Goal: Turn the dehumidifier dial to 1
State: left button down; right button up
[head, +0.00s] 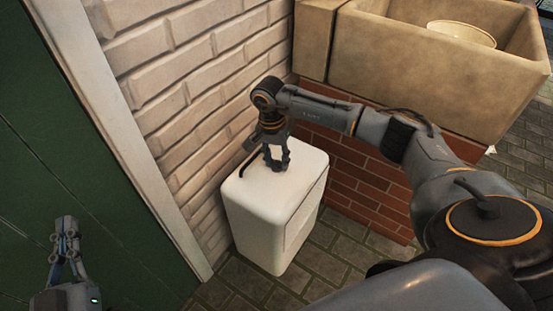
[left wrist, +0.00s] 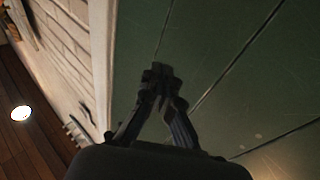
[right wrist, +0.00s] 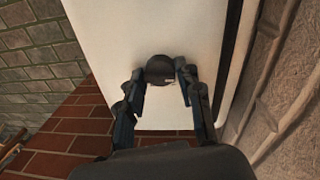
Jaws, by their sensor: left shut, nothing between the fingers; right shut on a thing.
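The dehumidifier is a white box (head: 262,222) standing on the paving against the brick wall. Its white top (right wrist: 125,40) fills the middle of the right wrist view. The dark round dial (right wrist: 160,68) sits on that top, with a small pale mark at its near edge. My right gripper (head: 277,165) reaches down onto the top, its fingers shut around the dial from both sides (right wrist: 160,76). In the head view the fingers hide the dial. No numbers are readable. My left gripper (head: 66,222) is shut and empty at the lower left, away from the dehumidifier; it also shows in the left wrist view (left wrist: 158,72).
A stone sink (head: 420,75) with a pale bowl (head: 462,33) stands on red brickwork (head: 355,175) right of the dehumidifier. A green door (head: 60,130) is at the left.

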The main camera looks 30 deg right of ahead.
pick_arm(q)
jog(key=shift+f, duration=0.1)
pick_arm(e)
jog(key=m+p, duration=0.2)
jog(key=m, duration=0.4)
jog(key=shift+w+r+y+p, duration=0.1)
jog(key=shift+r+y+p, duration=0.05)
jog(key=shift+y+p, duration=0.2)
jog(key=m+p, duration=0.2)
jog(key=m, duration=0.3)
jog(key=shift+d, duration=0.1)
pick_arm(q)
jog(key=s+a+f+g+y, duration=0.2)
jog(key=s+f+g, duration=0.4)
jog(key=f, duration=0.3)
jog(key=s+a+f+g+y, duration=0.2)
jog(key=s+a+f+g, duration=0.2)
jog(key=s+f+g, duration=0.2)
jog(key=shift+f+n+g, duration=0.3)
jog(key=shift+f+g, duration=0.4)
jog(key=shift+f, duration=0.7)
pick_arm(e)
jog(key=shift+m, duration=0.4)
jog(key=o, duration=1.1)
pick_arm(q)
jog(key=shift+d, duration=0.1)
